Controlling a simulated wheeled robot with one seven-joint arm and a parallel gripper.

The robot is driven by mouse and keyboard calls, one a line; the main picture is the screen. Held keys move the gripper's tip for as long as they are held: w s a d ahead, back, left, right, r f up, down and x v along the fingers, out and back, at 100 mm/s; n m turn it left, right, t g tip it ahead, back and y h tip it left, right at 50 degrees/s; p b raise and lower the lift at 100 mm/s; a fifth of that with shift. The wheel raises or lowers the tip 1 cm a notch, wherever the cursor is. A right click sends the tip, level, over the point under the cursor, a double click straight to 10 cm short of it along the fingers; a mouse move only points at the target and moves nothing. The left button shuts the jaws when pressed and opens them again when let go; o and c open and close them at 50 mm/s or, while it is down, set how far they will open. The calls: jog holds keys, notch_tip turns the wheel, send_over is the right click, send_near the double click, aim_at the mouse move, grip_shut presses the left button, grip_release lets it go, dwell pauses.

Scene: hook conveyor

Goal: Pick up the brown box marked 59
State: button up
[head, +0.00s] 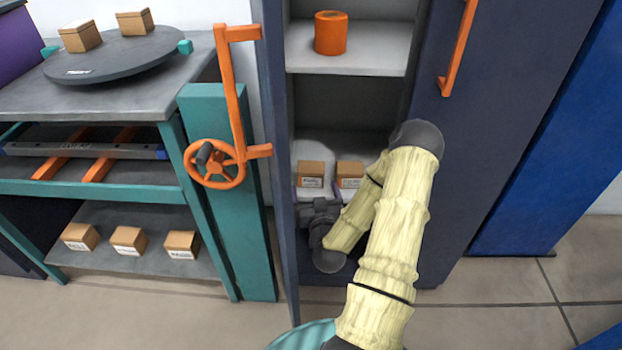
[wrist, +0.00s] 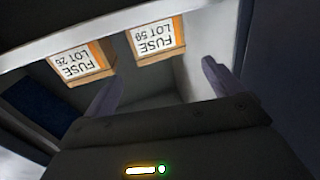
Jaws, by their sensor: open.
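The box marked 59 (wrist: 158,38) is a small brown box whose white label reads FUSE LOT 59, upside down in the wrist view. It appears to be the left box (head: 310,174) on the cabinet's lower shelf in the head view. My gripper (head: 318,196) is in front of that box, low in the cabinet. In the wrist view my gripper (wrist: 160,86) is open and empty, its two fingers apart. The box lies beyond the fingertips, roughly in line with the gap and not visibly touched.
A similar box marked LOT 26 (wrist: 80,62) stands close beside it. An orange cylinder (head: 331,33) stands on the shelf above. A teal post with an orange wheel (head: 215,164) stands outside.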

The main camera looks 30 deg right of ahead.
send_near(309, 162)
jog(key=shift+f+b+x, duration=0.2)
jog(key=shift+b+x, duration=0.15)
jog(key=shift+x, duration=1)
jog(key=x, duration=0.1)
jog(key=b+x, duration=0.1)
jog(key=x, duration=0.1)
jog(key=b+x, duration=0.1)
jog(key=shift+w+d+f, duration=0.1)
jog(key=shift+d+f, duration=0.1)
jog(key=shift+f, duration=0.1)
jog(key=shift+w+d+r, duration=0.1)
jog(key=shift+w+d, duration=0.1)
jog(key=shift+w, duration=0.2)
jog(key=shift+c, duration=0.3)
jog(key=c, duration=0.7)
